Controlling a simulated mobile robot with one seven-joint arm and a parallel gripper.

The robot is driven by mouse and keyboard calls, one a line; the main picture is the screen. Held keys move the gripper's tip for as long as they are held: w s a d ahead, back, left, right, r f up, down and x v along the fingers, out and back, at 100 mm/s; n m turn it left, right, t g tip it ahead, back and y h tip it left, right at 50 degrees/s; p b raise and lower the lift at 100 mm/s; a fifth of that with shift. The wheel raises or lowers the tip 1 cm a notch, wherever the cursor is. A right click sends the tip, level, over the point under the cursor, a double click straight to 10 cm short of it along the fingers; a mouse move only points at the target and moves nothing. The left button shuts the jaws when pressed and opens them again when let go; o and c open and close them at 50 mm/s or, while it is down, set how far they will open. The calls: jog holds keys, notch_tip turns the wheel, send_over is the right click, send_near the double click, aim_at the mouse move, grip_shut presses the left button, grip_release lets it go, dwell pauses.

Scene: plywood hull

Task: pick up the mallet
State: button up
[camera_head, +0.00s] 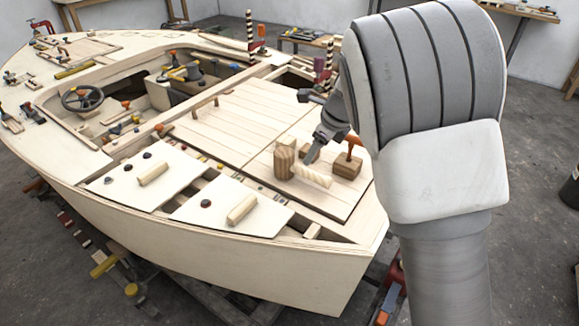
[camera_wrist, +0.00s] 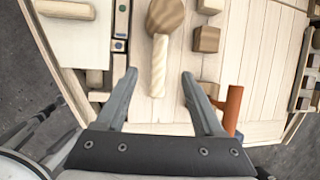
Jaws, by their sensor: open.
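The mallet lies on the plank deck of the plywood hull. Its brown round wooden head (camera_head: 284,163) and pale handle (camera_head: 312,177) show in the head view, with the handle pointing right. In the wrist view the head (camera_wrist: 165,16) is at the top and the handle (camera_wrist: 158,68) points down toward my gripper (camera_wrist: 159,73). My gripper is open, and the handle's end appears between its fingertips with space on both sides. In the head view my gripper (camera_head: 312,154) is just behind the handle, partly hidden by my arm. The height gap is hard to judge.
A brown block (camera_head: 347,166) with an orange-handled tool (camera_head: 353,142) stands close to the right of the mallet. Other small blocks (camera_wrist: 206,39) lie beside it. Pale hatch panels (camera_head: 232,205) with handles are at the left. Open slots run between the panels.

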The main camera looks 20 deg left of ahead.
aim_at(302, 168)
jog(key=b+x, duration=0.1)
jog(key=x, duration=0.3)
jog(key=b+x, duration=0.1)
jog(key=x, duration=0.3)
jog(key=b+x, duration=0.1)
jog(key=x, duration=0.3)
jog(key=shift+w+a+f, duration=0.1)
jog(key=shift+a, duration=0.2)
jog(key=shift+c, duration=0.3)
grip_shut()
